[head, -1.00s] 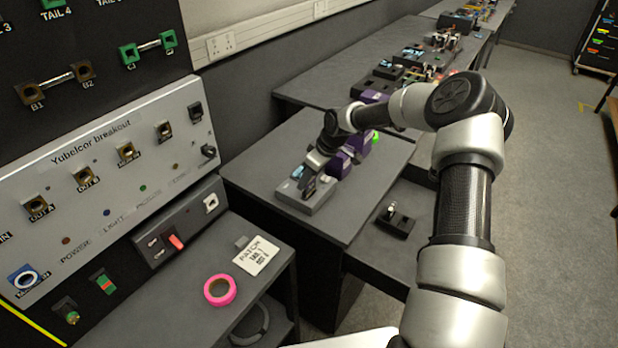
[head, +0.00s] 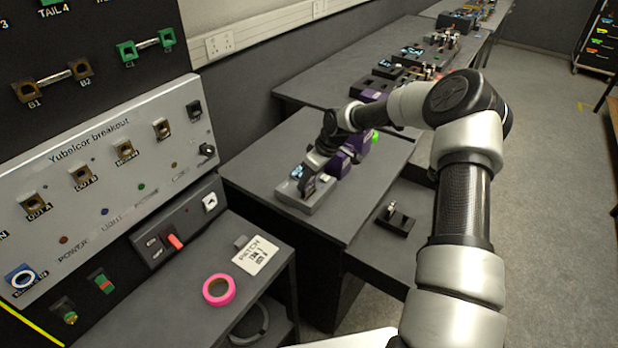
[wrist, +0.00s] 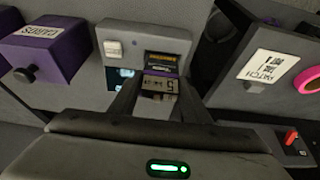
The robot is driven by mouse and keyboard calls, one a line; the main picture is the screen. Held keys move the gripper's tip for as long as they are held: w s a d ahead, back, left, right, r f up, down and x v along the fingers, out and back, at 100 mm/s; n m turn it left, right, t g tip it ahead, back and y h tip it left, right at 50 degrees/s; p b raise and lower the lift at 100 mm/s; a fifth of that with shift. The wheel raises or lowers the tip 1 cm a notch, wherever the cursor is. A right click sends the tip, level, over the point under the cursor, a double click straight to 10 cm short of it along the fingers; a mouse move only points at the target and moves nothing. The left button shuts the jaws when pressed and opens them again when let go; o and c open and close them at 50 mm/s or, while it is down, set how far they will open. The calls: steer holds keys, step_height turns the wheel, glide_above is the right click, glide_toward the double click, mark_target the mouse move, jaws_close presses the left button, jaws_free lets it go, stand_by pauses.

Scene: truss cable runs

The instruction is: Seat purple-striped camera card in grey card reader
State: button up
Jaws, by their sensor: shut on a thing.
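The grey card reader (head: 318,200) sits on the near bench in the head view. In the wrist view the reader (wrist: 178,38) shows a white button, a small lit screen and a dark slot with a yellow marking. My gripper (wrist: 157,92) is shut on the camera card (wrist: 160,84), a small piece with a pale printed label. The card's far end is at or just before the slot; I cannot tell whether it has entered. In the head view my gripper (head: 312,178) is over the reader and the card is hard to make out.
A purple drawer box (wrist: 50,45) marked CARDS stands left of the reader in the wrist view. A pink tape roll (head: 219,290) and a PATCH label card (head: 256,255) lie on the nearer cabinet. A small dark fixture (head: 395,220) stands on the lower shelf.

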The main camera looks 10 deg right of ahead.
mark_target(311, 182)
steer(key=shift+f+b, duration=0.5)
stand_by(0.7)
steer(key=shift+f+b, duration=0.3)
steer(key=shift+f+b, duration=0.7)
stand_by(1.0)
steer(key=o, duration=1.5)
steer(key=shift+c, duration=0.2)
steer(key=shift+r+p, duration=1.95)
steer(key=shift+r, duration=1.8)
